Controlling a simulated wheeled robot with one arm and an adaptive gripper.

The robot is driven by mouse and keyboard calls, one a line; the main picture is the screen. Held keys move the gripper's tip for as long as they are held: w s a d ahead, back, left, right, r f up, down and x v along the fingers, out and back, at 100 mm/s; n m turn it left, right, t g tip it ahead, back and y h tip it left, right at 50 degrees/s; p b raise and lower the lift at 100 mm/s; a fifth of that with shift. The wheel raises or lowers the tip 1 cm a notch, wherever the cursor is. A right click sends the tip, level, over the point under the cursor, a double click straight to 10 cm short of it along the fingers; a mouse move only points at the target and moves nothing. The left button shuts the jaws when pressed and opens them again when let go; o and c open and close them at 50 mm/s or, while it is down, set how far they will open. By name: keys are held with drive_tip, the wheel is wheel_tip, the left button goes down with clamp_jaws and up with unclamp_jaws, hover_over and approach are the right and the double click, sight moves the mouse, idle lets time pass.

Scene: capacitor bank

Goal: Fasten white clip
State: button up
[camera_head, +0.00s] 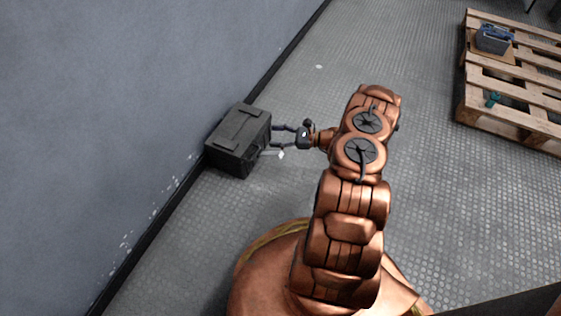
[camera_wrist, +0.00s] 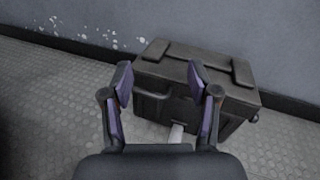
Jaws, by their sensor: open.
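A dark box (camera_head: 236,140) stands on the floor against the grey wall; it also shows in the wrist view (camera_wrist: 187,65). A small white clip (camera_head: 281,154) shows beside the box's front, near my gripper's lower finger. In the wrist view the white clip (camera_wrist: 177,133) hangs low on the box's front, partly hidden by my gripper. My gripper (camera_head: 273,136) is open and empty, with its fingertips close to the box front. In the wrist view the gripper's fingers (camera_wrist: 159,82) are spread before the box, with the clip lower between them. Contact cannot be told.
The grey wall (camera_head: 120,90) with its black skirting rises behind and left of the box. A wooden pallet (camera_head: 535,125) lies at the upper right with a grey and blue item (camera_head: 492,40) on it. The textured floor between pallet and box is mostly clear.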

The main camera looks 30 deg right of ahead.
sight(282, 156)
drive_tip(key=s+d+f+m+t+h+b, duration=0.1)
drive_tip(key=d+f, duration=0.1)
drive_tip(key=f, duration=0.3)
drive_tip(key=s+d+f+m+t+h+b, duration=0.1)
drive_tip(key=s+d+f+m+b, duration=0.1)
drive_tip(key=f, duration=0.4)
drive_tip(key=s+d+f+m+t+h+b, duration=0.1)
drive_tip(key=d+f+m+h+b, duration=0.1)
drive_tip(key=f, duration=0.3)
drive_tip(key=shift+s+d+f+t, duration=0.25)
drive_tip(key=shift+d+f+t, duration=0.1)
drive_tip(key=shift+d+t, duration=0.1)
drive_tip(key=b+x, duration=0.2)
drive_tip(key=x, duration=0.4)
drive_tip(key=shift+b, duration=0.35)
drive_tip(key=shift+x, duration=0.85)
drive_tip(key=shift+c, duration=0.3)
clamp_jaws()
